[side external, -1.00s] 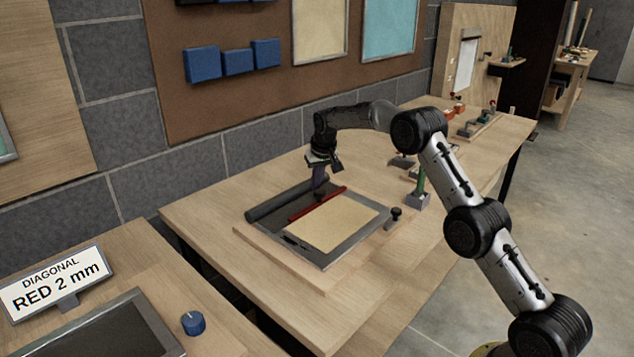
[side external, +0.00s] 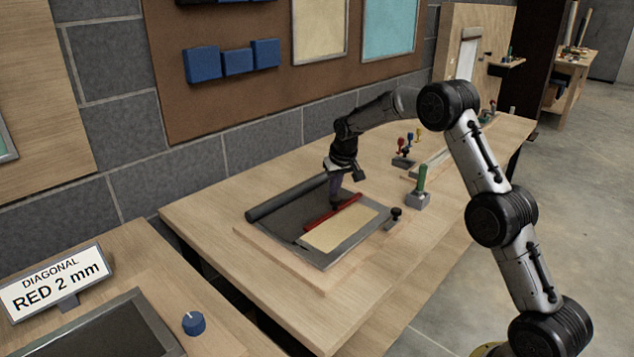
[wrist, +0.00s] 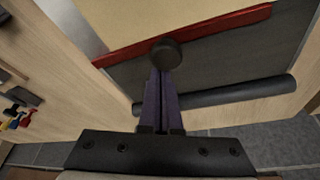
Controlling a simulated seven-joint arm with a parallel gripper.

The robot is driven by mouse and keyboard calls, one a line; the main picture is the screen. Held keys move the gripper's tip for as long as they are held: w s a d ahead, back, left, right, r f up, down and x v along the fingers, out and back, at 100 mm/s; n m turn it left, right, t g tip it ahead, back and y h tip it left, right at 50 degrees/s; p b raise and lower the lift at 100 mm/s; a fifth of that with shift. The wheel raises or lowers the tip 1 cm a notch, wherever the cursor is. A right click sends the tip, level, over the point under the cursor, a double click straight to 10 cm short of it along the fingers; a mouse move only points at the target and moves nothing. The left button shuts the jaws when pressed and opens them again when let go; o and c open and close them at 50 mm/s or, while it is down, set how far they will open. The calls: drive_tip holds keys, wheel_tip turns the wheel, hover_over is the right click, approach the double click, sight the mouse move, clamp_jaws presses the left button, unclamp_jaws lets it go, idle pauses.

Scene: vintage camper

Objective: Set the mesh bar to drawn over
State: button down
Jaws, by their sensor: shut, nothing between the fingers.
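The mesh bar is a red bar (side external: 320,221) lying across a grey frame (side external: 326,262) on the bench, with dark mesh (side external: 288,215) stretched from a dark roller (side external: 300,198) to it. The mesh covers the roller side of the cream panel (side external: 340,232); the rest is bare. The wrist view shows the red bar (wrist: 215,22) and its round black knob (wrist: 166,53). My gripper (side external: 335,204) is shut with nothing between its purple fingers. Its fingertips (wrist: 162,72) are at the roller side of the knob, appearing to touch it; the exact contact is hidden.
A black knob (side external: 396,213) stands at the frame's right edge. A green-handled block (side external: 419,190) and small coloured-handled tools (side external: 405,148) stand farther back right. The front bench strip is clear. A sign (side external: 57,284) and blue dial (side external: 193,323) are on the nearer bench.

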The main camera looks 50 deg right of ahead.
drive_tip(key=s, duration=1.1)
drive_tip(key=shift+s+f, duration=0.1)
drive_tip(key=shift+s, duration=0.05)
